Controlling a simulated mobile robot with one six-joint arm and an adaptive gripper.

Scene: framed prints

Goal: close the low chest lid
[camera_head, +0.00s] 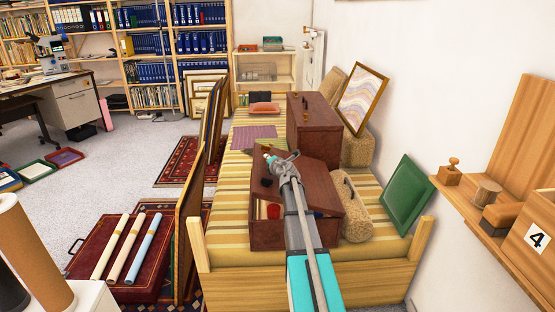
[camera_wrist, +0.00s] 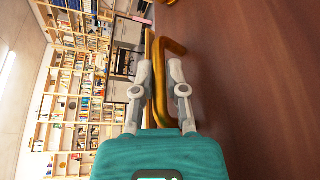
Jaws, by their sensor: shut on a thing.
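The low chest (camera_head: 266,238) is a dark reddish-brown wooden box on the striped bed. Its lid (camera_head: 322,190) is partly open and tilted, and red and pale contents show in the gap below it. In the wrist view the lid's brown face (camera_wrist: 250,60) fills the right side. My gripper (camera_head: 271,161) reaches over the lid from the front. In the wrist view my gripper (camera_wrist: 160,76) is shut on a brass loop handle (camera_wrist: 177,48) at the lid's edge. My arm hides part of the chest and lid in the head view.
A taller brown chest (camera_head: 313,127) stands behind, with a framed print (camera_head: 362,100) leaning beside it. Upright frames (camera_head: 190,215) line the left. The bed has a wooden footboard (camera_head: 375,274).

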